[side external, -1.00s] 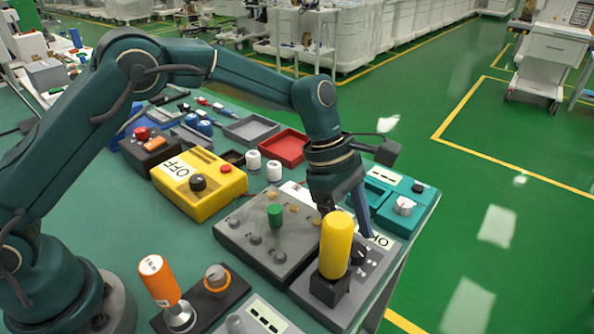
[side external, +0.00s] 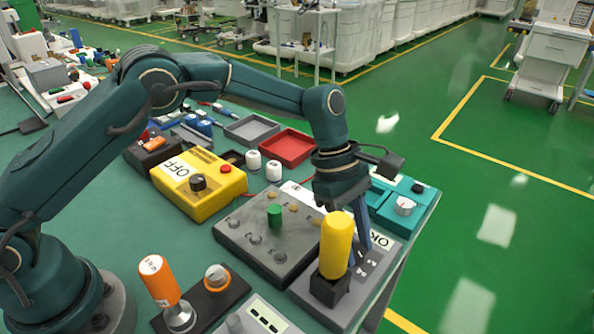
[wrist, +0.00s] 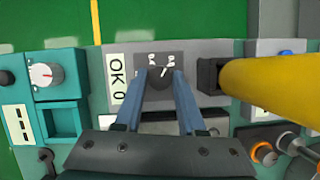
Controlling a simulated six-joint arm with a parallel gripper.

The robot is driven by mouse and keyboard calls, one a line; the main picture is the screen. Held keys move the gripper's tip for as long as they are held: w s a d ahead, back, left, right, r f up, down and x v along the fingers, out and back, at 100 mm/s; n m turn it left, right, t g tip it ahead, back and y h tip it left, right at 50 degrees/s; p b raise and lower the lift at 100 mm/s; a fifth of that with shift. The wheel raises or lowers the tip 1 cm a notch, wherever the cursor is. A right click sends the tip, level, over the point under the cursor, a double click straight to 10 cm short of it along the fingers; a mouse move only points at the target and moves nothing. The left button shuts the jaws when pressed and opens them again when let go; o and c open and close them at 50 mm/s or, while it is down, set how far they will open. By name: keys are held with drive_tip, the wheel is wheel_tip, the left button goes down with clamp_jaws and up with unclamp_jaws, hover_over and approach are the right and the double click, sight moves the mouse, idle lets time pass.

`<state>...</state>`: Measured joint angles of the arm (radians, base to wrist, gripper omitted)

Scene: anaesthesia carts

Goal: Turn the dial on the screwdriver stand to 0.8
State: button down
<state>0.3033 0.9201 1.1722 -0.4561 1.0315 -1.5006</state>
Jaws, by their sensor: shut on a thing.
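The grey screwdriver stand (side external: 349,297) is near the table's right edge, with a yellow-handled screwdriver (side external: 336,245) upright in its dark holder. The screwdriver also shows in the wrist view (wrist: 275,85), right of the dial. The stand's dark dial (wrist: 161,78) sits on a grey panel with white scale marks, beside a label reading "OK 0". The marks are too small to read. My gripper (wrist: 162,82) is shut on the dial, one blue finger on each side. In the side view, the screwdriver partly hides my gripper (side external: 360,240), and the dial is hidden.
A grey box with a green knob (side external: 275,215) is left of the stand, and a teal unit with a white dial (side external: 404,206) is behind it. A yellow box (side external: 198,186) and an orange-handled screwdriver (side external: 159,280) are further left. The table edge is close on the right.

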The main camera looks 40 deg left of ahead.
drive_tip(key=shift+m+g, duration=0.3)
drive_tip(key=shift+m, duration=0.4)
drive_tip(key=c, duration=0.5)
unclamp_jaws()
drive_tip(key=shift+v, duration=2.55)
